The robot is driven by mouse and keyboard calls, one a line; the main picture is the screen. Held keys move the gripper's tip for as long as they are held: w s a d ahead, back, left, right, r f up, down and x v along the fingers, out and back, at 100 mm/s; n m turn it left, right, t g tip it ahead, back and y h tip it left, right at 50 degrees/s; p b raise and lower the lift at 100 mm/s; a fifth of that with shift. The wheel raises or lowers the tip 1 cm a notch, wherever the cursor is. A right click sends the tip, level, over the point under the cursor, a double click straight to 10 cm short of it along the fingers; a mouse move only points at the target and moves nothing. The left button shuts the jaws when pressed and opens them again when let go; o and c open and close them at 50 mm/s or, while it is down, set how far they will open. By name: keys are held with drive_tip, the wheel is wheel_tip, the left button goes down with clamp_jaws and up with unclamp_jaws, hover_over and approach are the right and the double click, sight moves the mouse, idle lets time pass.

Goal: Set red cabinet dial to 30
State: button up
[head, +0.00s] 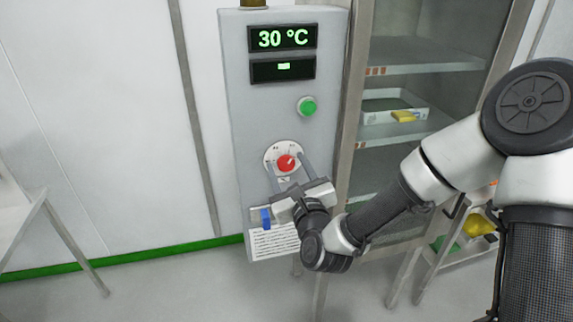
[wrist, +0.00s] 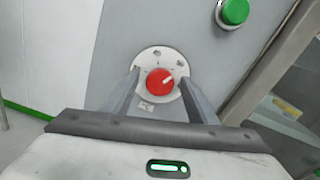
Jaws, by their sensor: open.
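The red dial (head: 286,163) sits on a round white scale plate (head: 270,155) on the front of the grey cabinet (head: 240,110). In the wrist view the red dial (wrist: 160,82) shows a white pointer mark toward its upper right. The scale's figures are too small to read. The upper display (head: 283,38) reads 30 °C in green; the lower display (head: 283,70) shows a short green mark. My gripper (head: 288,162) is open, its two fingers on either side of the dial. In the wrist view the fingers (wrist: 162,84) stand apart from the dial, with gaps visible on both sides.
A green button (head: 308,106) is above and right of the dial. A blue part (head: 265,218) and a printed label (head: 275,243) are below it. A glass-fronted cabinet with shelves (head: 420,68) stands to the right. A table (head: 45,225) is at far left.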

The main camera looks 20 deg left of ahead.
drive_tip(key=c, duration=1.1)
drive_tip(key=shift+o, duration=0.2)
